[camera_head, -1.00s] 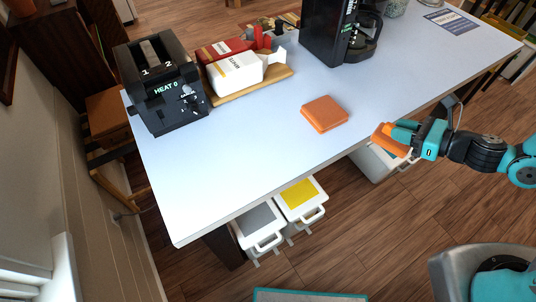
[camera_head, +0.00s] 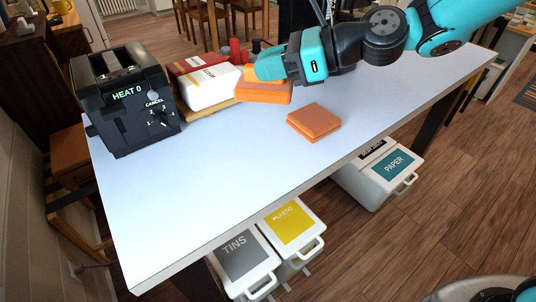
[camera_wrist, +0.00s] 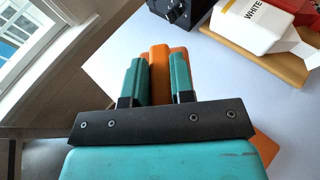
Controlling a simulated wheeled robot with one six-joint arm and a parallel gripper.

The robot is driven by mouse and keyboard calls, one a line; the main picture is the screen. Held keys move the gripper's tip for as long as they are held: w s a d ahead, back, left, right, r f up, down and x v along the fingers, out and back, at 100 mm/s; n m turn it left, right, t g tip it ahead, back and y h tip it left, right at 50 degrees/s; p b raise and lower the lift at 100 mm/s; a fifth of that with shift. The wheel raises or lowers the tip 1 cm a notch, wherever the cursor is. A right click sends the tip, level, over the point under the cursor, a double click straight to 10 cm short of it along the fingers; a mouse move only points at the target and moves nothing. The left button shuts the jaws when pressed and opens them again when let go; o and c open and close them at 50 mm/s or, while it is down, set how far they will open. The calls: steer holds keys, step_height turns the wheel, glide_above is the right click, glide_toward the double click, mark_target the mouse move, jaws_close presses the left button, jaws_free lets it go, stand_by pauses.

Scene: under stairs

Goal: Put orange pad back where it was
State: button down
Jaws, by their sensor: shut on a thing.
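In the wrist view the held pad (camera_wrist: 160,56) shows between the two teal fingers of my gripper (camera_wrist: 157,78). A second orange pad (camera_head: 314,121) lies flat on the table, to the right of and nearer than the held one. Part of this pad (camera_wrist: 265,147) shows at the lower right of the wrist view. I cannot tell the exact height of the held pad above the table.
A black toaster (camera_head: 124,100) stands at the table's left end. A white carton (camera_head: 210,86) and a red box (camera_head: 196,64) rest on a wooden board (camera_head: 205,108). The pale table (camera_head: 190,190) is clear in front. White bins (camera_head: 380,178) stand below its edge.

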step_height(320, 180, down, 17)
steer(key=shift+f+b, duration=0.2)
steer(key=shift+b, duration=0.3)
steer(key=shift+f, duration=0.15)
steer(key=c, duration=1)
jaws_free()
